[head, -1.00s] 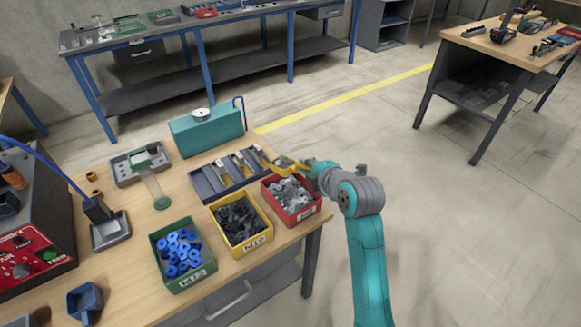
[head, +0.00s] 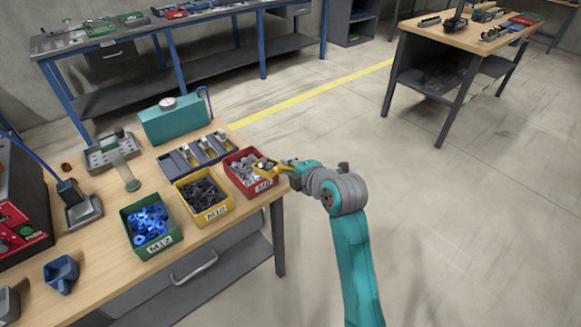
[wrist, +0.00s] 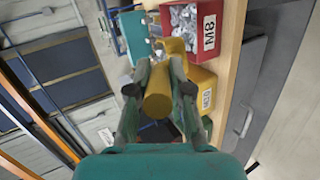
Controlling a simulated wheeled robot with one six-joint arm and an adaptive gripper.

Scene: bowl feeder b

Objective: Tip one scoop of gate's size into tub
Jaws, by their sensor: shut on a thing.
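My gripper (head: 291,166) is shut on the handle of a yellow scoop (head: 264,166). The handle (wrist: 157,97) lies between the fingers in the wrist view. The scoop's head is at the right side of the red bin (head: 233,178), labelled M8, which holds grey metal pieces (head: 243,167). I cannot tell whether the head is inside the bin or holds any pieces. A blue open container (head: 61,273) at the front left may be the tub.
Left of the red bin are a yellow M10 bin (head: 214,215) with dark pieces and a green M12 bin (head: 160,248) with blue nuts. A slotted grey rack (head: 176,168) and a teal box (head: 174,125) stand behind. A red-panelled machine (head: 22,222) is at the left.

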